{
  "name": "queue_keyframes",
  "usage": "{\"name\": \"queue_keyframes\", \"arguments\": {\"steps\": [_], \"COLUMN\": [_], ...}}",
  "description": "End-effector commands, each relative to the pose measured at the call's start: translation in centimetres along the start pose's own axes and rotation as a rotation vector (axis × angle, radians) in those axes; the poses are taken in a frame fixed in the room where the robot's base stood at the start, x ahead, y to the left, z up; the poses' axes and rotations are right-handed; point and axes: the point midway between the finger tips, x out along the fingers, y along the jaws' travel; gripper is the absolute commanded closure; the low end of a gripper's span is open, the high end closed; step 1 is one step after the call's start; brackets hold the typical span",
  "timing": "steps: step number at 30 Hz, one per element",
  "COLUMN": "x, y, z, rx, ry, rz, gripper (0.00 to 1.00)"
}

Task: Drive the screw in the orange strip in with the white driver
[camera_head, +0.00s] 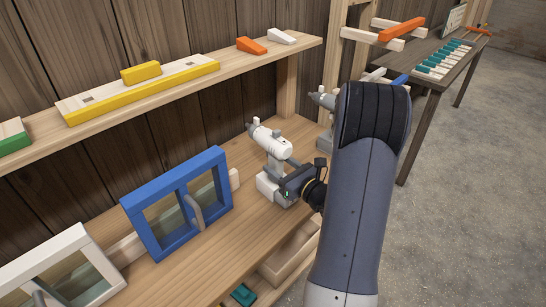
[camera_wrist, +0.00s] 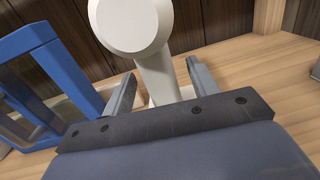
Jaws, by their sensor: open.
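The white driver (camera_head: 272,141) stands upright on the workbench, its foot in a pale block-like base, nose toward the back left. My gripper (camera_head: 284,180) is at its handle, low down. In the wrist view the white driver (camera_wrist: 155,72) rises between the two fingers of my gripper (camera_wrist: 160,85), which are apart with gaps on both sides. An orange strip (camera_head: 402,30) lies across pale bars on a wooden frame at the upper right. No screw can be made out in it.
A blue-framed window (camera_head: 180,205) stands left of the driver, a white-framed one (camera_head: 62,270) further left. A grey driver (camera_head: 322,98) is behind, partly hidden by my arm. A shelf (camera_head: 190,84) runs above. A dark table (camera_head: 450,60) stands right, with clear floor before it.

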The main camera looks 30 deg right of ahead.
Motion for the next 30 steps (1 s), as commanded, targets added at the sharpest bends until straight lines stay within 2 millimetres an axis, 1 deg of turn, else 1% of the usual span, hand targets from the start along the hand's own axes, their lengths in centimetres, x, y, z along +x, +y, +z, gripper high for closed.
{"name": "queue_keyframes", "arguments": {"steps": [1, 3, 6, 9, 14, 17, 30], "x": [0.9, 2.0, 2.9, 3.2, 3.2, 3.2, 3.2], "y": [0.1, 0.1, 0.1, 0.1, 0.0, 0.0, 0.0], "z": [0.3, 0.2, 0.1, 0.1, 0.0, 0.0, 0.0], "rx": [0.001, 0.000, 0.000, 0.000, 0.000, 0.000, 0.000], "ry": [0.001, 0.001, 0.001, 0.000, 0.000, 0.000, 0.000], "rz": [0.004, 0.004, 0.003, 0.001, 0.000, 0.000, 0.000], "gripper": [0.44, 0.44, 0.44, 0.44, 0.44, 0.50, 0.86]}}
